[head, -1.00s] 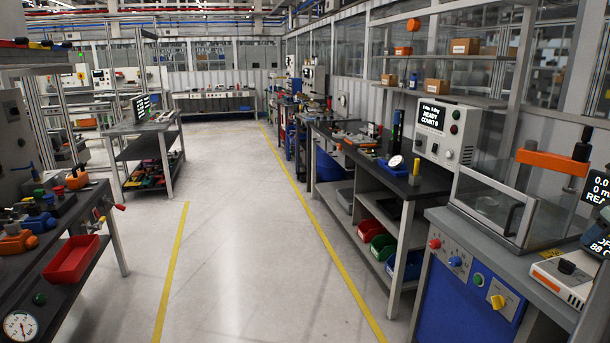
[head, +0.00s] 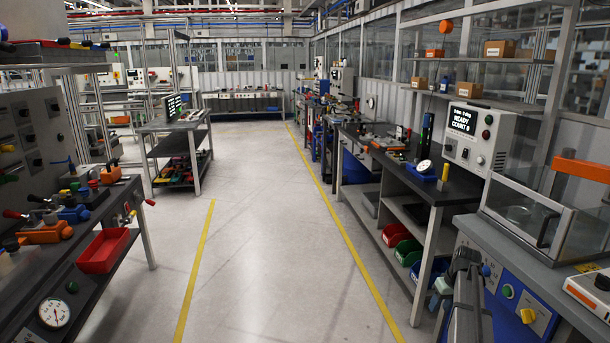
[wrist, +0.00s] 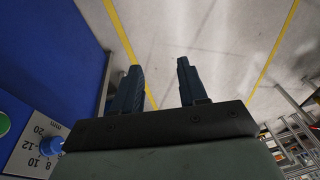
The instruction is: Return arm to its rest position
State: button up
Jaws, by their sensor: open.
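My gripper shows in the wrist view (wrist: 160,85), with its two dark fingers apart and nothing between them. It points out over the grey floor, beside a blue cabinet front (wrist: 50,50). In the head view my arm (head: 467,300) shows at the lower right, in front of the blue control panel of the right bench. The fingertips cannot be made out in the head view.
The right bench (head: 570,245) with a clear-walled enclosure stands close to my arm. The aisle floor (head: 270,220) between the yellow lines is clear.

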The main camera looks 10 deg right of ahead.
jog(key=s+a+f, duration=0.1)
jog(key=a+f, duration=0.3)
jog(key=a, duration=0.4)
jog(key=s+a+f+g, duration=0.1)
jog(key=a+f, duration=0.2)
jog(key=a, duration=0.5)
jog(key=s+a+f, duration=0.2)
jog(key=a+f, duration=0.2)
jog(key=a, duration=0.4)
jog(key=s+a+f+g+h, duration=0.1)
jog(key=s+a+f, duration=0.2)
jog(key=s+a, duration=0.35)
jog(key=s+a+f, duration=0.3)
jog(key=a, duration=0.6)
jog(key=s+f+g, duration=0.3)
jog(key=s+f, duration=0.7)
jog(key=s, duration=0.4)
jog(key=s+f+g, duration=0.3)
jog(key=s+f, duration=0.7)
jog(key=s, duration=0.5)
jog(key=shift+d+f+g, duration=0.15)
jog(key=shift+d+g, duration=0.05)
jog(key=shift+g, duration=0.1)
jog(key=shift+s, duration=0.1)
